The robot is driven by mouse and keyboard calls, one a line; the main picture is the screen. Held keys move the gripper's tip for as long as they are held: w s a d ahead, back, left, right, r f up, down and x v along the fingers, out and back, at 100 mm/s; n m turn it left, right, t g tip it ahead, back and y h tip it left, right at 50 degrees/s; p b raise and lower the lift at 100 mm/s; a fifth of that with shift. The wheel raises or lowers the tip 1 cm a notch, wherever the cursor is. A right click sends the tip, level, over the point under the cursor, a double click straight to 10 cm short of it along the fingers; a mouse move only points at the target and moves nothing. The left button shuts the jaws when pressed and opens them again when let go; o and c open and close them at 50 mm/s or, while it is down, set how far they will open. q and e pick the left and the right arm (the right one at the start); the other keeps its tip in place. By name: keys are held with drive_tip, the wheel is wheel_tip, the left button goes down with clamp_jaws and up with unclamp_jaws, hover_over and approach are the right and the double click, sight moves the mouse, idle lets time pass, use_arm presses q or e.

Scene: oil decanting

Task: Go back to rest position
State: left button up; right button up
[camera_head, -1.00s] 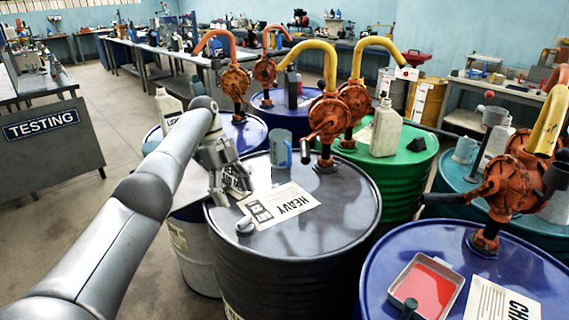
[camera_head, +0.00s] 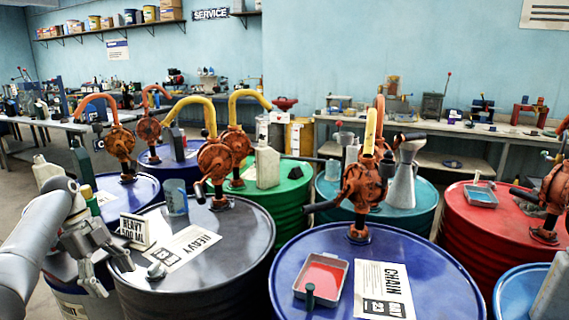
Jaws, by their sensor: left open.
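My left gripper (camera_head: 108,272) is at the left of the view, beside the left edge of the dark grey drum (camera_head: 215,285). Its fingers are apart and nothing shows between them. On that drum stand a small sign reading "HEAVY 500 ML" (camera_head: 134,232) and a blue-grey jug (camera_head: 176,197), and a paper label marked "HEAVY" (camera_head: 182,248) lies flat. A small grey cap-like piece (camera_head: 156,270) lies at the label's lower left. An orange hand pump with a yellow hose (camera_head: 215,158) rises from the drum's back. My right gripper does not show.
A blue drum (camera_head: 440,290) at the front carries a tray of red liquid (camera_head: 320,277) and a "CHAIN" label (camera_head: 384,290). Behind are green (camera_head: 290,185), teal (camera_head: 415,222) and red (camera_head: 480,225) drums with pumps and containers. The drums stand close together.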

use_arm(q)
drive_tip(key=s+d+f+n+y, duration=0.1)
drive_tip(key=s+d+f+n, duration=0.1)
drive_tip(key=s+d+f, duration=0.5)
drive_tip(key=s+d+f+n+y, duration=0.15)
drive_tip(key=d+f, duration=0.25)
drive_tip(key=f, duration=0.6)
drive_tip(key=s+d+f+n+y, duration=0.1)
drive_tip(key=s+d+f+n, duration=0.1)
drive_tip(key=s+d+f, duration=0.55)
drive_tip(key=s+d+f+n+t, duration=0.3)
drive_tip(key=s+n, duration=0.4)
drive_tip(key=s, duration=0.3)
drive_tip(key=s+a+r+n+t, duration=0.2)
drive_tip(key=s+r+n, duration=0.5)
drive_tip(key=s, duration=0.3)
wheel_tip(320, 180, down, 27)
drive_tip(key=s+g, duration=0.2)
drive_tip(key=s+a+f, duration=0.2)
drive_tip(key=s+f, duration=1.3)
drive_tip(key=s, duration=0.1)
drive_tip(key=shift+a+f+m+g+y, duration=0.25)
drive_tip(key=shift+f+m+g+y, duration=0.05)
drive_tip(key=shift+m+g+y, duration=0.15)
